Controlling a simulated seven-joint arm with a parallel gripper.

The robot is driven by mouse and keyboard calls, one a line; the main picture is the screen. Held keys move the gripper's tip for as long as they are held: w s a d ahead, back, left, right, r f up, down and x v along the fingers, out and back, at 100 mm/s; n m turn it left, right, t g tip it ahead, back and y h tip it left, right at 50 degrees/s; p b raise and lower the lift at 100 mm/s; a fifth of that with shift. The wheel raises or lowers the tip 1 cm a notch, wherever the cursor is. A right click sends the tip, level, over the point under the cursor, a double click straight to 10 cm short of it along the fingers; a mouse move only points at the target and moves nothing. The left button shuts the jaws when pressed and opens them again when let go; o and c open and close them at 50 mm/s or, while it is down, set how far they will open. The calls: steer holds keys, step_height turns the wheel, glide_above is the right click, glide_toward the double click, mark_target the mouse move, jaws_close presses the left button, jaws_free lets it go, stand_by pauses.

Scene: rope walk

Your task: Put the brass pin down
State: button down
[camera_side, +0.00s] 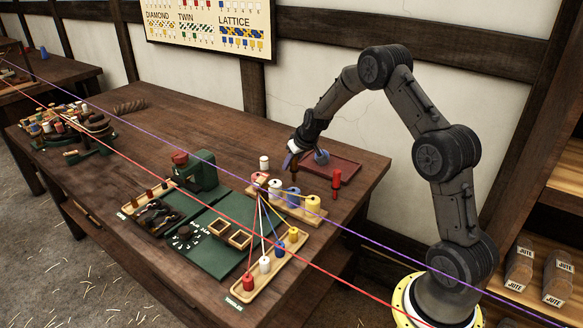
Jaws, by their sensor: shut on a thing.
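A blue round thing (321,157) lies at the tray's left side, just right of my gripper.
A wooden rack (290,205) with blue, yellow and other spools stands in front of my gripper. Coloured strands cross above the bench. The bench's back left is mostly clear.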

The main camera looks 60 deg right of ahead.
steer(key=shift+f, duration=0.75)
steer(key=shift+f, duration=0.2)
steer(key=c, duration=0.6)
jaws_free()
steer(key=v, duration=1.2)
steer(key=s+a+r+n+y, duration=0.1)
steer(key=s+a+r, duration=0.4)
steer(key=a+r, duration=0.15)
steer(key=s+a+r+n, duration=0.1)
steer(key=s+a+r, duration=0.45)
steer(key=a, duration=0.25)
steer(key=s+a, duration=0.4)
steer(key=s, duration=0.6)
steer(key=s+a+n+y, duration=0.1)
steer(key=s+a, duration=0.3)
steer(key=s, duration=0.6)
steer(key=shift+a+n, duration=0.25)
steer(key=shift+n, duration=0.05)
